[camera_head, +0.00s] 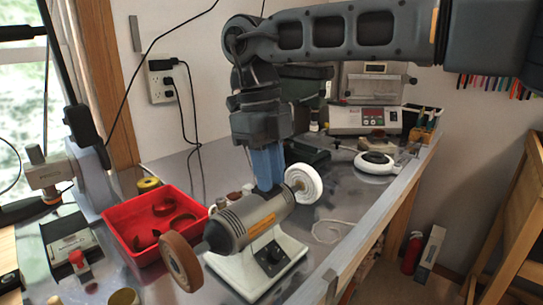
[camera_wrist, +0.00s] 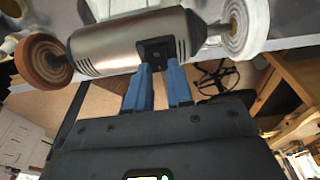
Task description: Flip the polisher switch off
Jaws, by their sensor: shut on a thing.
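The polisher (camera_head: 240,222) is a grey motor with a brown wheel (camera_head: 181,262) on its left end and a white wheel (camera_head: 303,184) on its right. It stands on a white base (camera_head: 243,277) with a black switch panel (camera_head: 272,257) on its front. My gripper (camera_head: 268,188) reaches down to the motor's upper side, where the motor hides the fingertips. In the wrist view the blue fingertips (camera_wrist: 162,66) are at a black square plate (camera_wrist: 164,49) on the motor (camera_wrist: 120,42). The fingers are shut on part of the polisher; the exact part held is unclear.
A red tray (camera_head: 150,226) with curved pieces lies left of the polisher. A small white round device (camera_head: 374,163) and a machine (camera_head: 366,112) stand at the back right. A wall outlet (camera_head: 161,81) with black cords is behind. The bench's right edge is close.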

